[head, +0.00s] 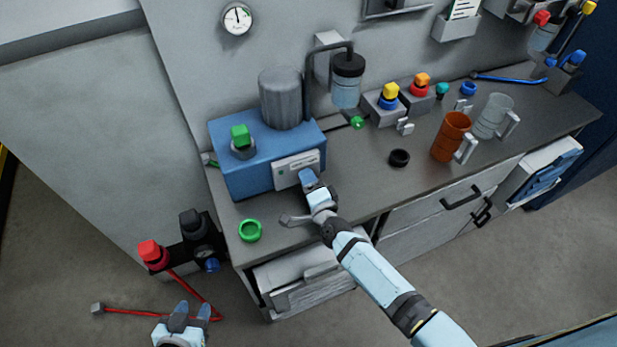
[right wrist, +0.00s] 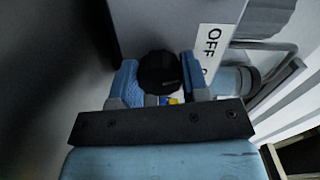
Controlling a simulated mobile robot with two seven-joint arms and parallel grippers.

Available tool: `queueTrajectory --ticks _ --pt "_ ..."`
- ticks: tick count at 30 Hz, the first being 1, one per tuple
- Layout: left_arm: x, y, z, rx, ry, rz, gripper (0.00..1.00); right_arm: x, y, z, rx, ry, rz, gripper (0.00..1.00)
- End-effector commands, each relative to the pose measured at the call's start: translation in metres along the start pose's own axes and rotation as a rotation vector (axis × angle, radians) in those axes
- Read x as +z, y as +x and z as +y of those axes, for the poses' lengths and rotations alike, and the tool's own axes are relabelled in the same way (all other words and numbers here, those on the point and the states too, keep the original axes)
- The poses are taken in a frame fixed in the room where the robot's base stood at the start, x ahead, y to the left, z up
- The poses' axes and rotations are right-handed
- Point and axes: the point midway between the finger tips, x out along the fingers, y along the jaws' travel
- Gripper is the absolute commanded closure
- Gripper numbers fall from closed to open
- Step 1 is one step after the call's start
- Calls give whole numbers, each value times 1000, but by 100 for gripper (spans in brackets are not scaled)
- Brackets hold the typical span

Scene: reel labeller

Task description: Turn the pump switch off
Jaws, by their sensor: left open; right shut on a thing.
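The pump is a blue box (head: 240,176) with a grey cylinder (head: 282,98) on top, at the left of the bench in the head view. A pale switch panel (head: 288,172) is on its front. My right gripper (head: 307,180) is at this panel and covers the switch in the head view. In the right wrist view its fingers (right wrist: 160,88) are shut on a round black switch knob (right wrist: 160,70). A white label (right wrist: 212,42) reading "OFF" is right of the knob. My left gripper (head: 191,314) is open and empty, low over the floor.
A green ring (head: 250,230) lies on the bench near its front left corner. A black ring (head: 399,158), an orange mug (head: 450,138) and a clear mug (head: 492,116) stand further right. A red-capped valve (head: 150,252) is below left. Drawers below are partly open.

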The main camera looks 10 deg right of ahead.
Motion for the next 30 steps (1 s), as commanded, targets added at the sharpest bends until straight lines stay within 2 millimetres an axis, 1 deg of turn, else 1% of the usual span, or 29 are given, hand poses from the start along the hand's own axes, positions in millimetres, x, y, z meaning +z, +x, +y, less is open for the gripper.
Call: queueTrajectory --ticks 6,15,21,30 --pt "-5 -5 0 -3 -2 -4 57 0 0 0 2 -183 0 82" --pt "-9 -9 1 -3 -3 -5 57 0 0 1 2 -356 -1 82" --pt "-10 -10 1 -4 -4 -5 57 0 0 1 1 -412 -1 82" --pt "-11 -10 0 -5 -4 -5 57 0 0 1 1 -433 -1 82"
